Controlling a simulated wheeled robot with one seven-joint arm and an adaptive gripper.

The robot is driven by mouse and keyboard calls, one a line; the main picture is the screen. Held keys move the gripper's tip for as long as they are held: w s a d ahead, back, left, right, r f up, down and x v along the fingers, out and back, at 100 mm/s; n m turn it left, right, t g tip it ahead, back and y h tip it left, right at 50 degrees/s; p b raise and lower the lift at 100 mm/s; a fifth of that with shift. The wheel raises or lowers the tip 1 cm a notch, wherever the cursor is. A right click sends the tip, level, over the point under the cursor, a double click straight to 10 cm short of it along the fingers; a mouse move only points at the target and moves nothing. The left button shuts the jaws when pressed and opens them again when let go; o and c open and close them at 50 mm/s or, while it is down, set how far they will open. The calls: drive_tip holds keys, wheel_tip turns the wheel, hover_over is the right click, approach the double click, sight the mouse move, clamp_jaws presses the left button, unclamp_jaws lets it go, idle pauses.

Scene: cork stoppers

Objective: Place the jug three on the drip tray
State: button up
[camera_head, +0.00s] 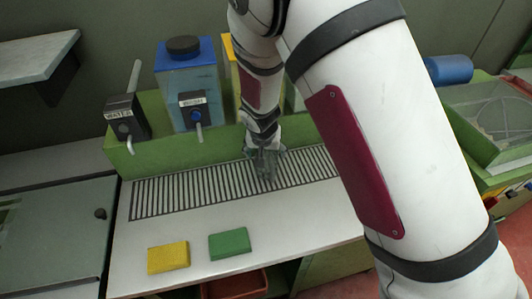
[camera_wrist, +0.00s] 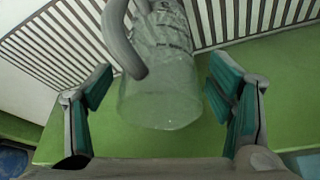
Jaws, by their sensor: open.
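A clear jug (camera_wrist: 162,95) with a thick grey handle and small unreadable print shows in the wrist view. It lies between the two teal-padded fingers of my gripper (camera_wrist: 172,100). The fingers are open, with a gap visible on each side of the jug. In the head view my gripper (camera_head: 267,160) points down over the slatted drip tray (camera_head: 190,192), near its middle. The jug is small and mostly hidden there. It appears at the tray's slats, but its exact contact with them cannot be made out.
A blue-lidded tank (camera_head: 187,88) and black dispensers with taps, one marked WATER (camera_head: 125,115), stand behind the tray. A yellow sponge (camera_head: 168,257) and a green sponge (camera_head: 230,243) lie on the white counter in front. A blue roll (camera_head: 449,69) is at right.

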drive_tip(key=d+v, duration=0.1)
drive_tip(key=v, duration=0.9)
drive_tip(key=s+d+r+y, duration=0.1)
drive_tip(key=s+d+r, duration=0.3)
drive_tip(key=d+r, duration=0.3)
drive_tip(key=s+d+r, duration=0.4)
drive_tip(key=d+r, duration=0.1)
drive_tip(key=r, duration=0.4)
drive_tip(key=s+d+r, duration=0.3)
drive_tip(key=s+d, duration=0.1)
drive_tip(key=s, duration=0.4)
drive_tip(key=s+d+r+n+t, duration=0.1)
drive_tip(key=s+d+r, duration=0.3)
drive_tip(key=s, duration=0.4)
